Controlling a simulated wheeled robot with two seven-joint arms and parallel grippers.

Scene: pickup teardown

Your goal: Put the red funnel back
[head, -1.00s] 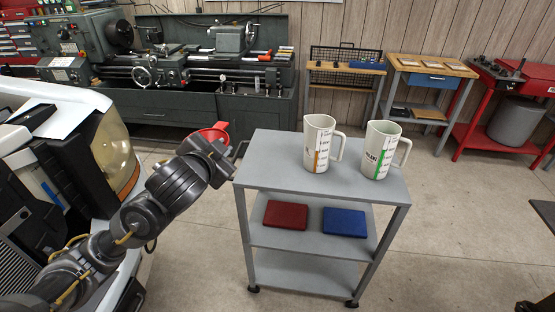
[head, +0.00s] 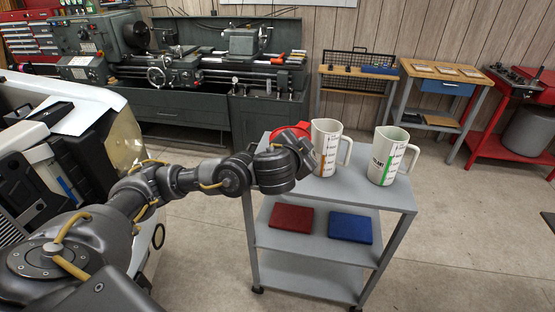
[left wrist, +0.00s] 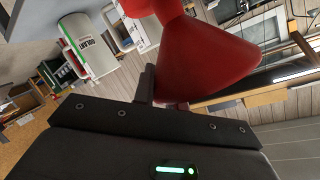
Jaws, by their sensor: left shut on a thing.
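The red funnel (head: 287,132) is in my left gripper (head: 301,146), over the back left of the grey cart's top in the head view. My wrist hides part of the funnel there, and I cannot tell if it touches the cart. In the left wrist view the funnel (left wrist: 205,58) fills the upper middle, with a dark finger against it. A pitcher with an orange stripe (head: 329,140) stands just right of the gripper on the cart top (head: 350,192). A pitcher with a green stripe (head: 387,155) stands further right. My right gripper is not in view.
A red box (head: 291,217) and a blue box (head: 350,227) lie on the cart's middle shelf. The truck's front (head: 125,140) is at the left. A green lathe (head: 190,75) stands behind. The cart top's front right is clear.

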